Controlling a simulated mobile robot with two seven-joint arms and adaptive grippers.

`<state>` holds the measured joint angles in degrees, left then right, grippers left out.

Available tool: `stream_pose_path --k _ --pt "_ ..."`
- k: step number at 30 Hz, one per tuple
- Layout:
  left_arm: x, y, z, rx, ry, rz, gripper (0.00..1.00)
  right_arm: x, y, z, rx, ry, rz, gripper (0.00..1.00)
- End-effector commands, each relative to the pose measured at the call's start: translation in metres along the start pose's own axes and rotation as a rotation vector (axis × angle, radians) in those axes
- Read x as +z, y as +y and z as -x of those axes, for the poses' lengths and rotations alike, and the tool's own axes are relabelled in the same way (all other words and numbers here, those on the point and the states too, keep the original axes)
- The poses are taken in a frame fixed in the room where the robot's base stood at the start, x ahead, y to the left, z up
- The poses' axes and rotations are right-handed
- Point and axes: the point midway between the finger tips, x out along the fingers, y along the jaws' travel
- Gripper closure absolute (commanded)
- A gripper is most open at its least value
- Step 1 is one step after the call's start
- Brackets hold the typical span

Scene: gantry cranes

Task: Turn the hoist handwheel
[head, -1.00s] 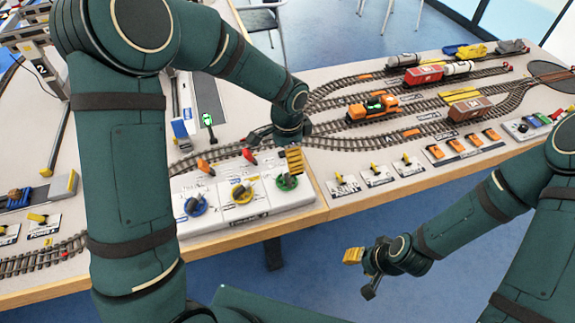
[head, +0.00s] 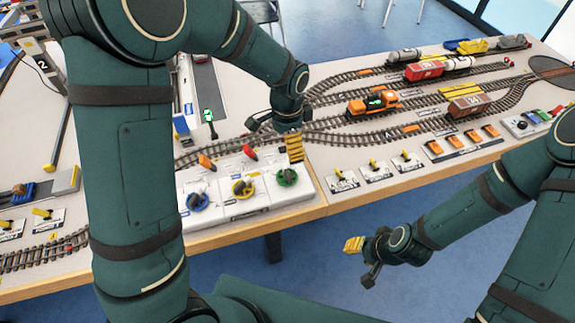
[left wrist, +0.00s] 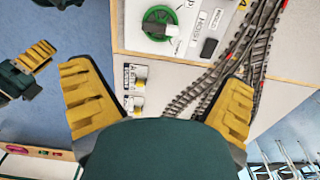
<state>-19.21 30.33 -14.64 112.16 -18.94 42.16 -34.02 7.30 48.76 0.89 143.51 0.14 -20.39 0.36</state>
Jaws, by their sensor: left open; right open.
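Three small handwheels sit on white boxes at the table's front edge: a blue one (head: 198,202), a yellow one (head: 242,188) and a green one (head: 287,178). I cannot read in the head view which is the hoist's. My left gripper (head: 276,143) is open and empty above and just behind the green wheel, apart from it. In the left wrist view the green wheel (left wrist: 160,30) with its grey handle lies ahead, beyond the open yellow fingers (left wrist: 158,78). My right gripper (head: 361,261) is open and empty over the floor, in front of the table.
Model tracks carry an orange locomotive (head: 371,103) and wagons. Small switches with yellow levers (head: 374,168) line the front edge at right. The floor before the table is clear.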

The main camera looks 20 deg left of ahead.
Motion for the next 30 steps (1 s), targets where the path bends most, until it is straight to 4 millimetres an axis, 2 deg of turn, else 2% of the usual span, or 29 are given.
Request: stream_pose_path --k 5,15,21,25,30 --pt "0.001 0.0 -0.021 0.003 -0.004 0.0 0.01 0.001 0.002 -0.005 0.0 -0.002 0.001 0.59" --pt "0.001 0.001 -0.088 0.003 -0.005 0.0 0.01 0.006 0.006 -0.016 -0.001 -0.013 0.004 0.59" --pt "0.001 0.0 -0.119 0.002 -0.003 0.001 0.01 0.008 0.008 -0.022 -0.002 -0.017 0.005 0.59" --pt "0.001 0.0 -0.131 0.002 -0.002 0.001 0.01 0.008 0.009 -0.024 -0.002 -0.015 0.006 0.59" --pt "0.001 0.0 -0.137 0.0 0.0 0.001 0.01 0.007 0.009 -0.024 -0.002 -0.014 0.006 0.59"
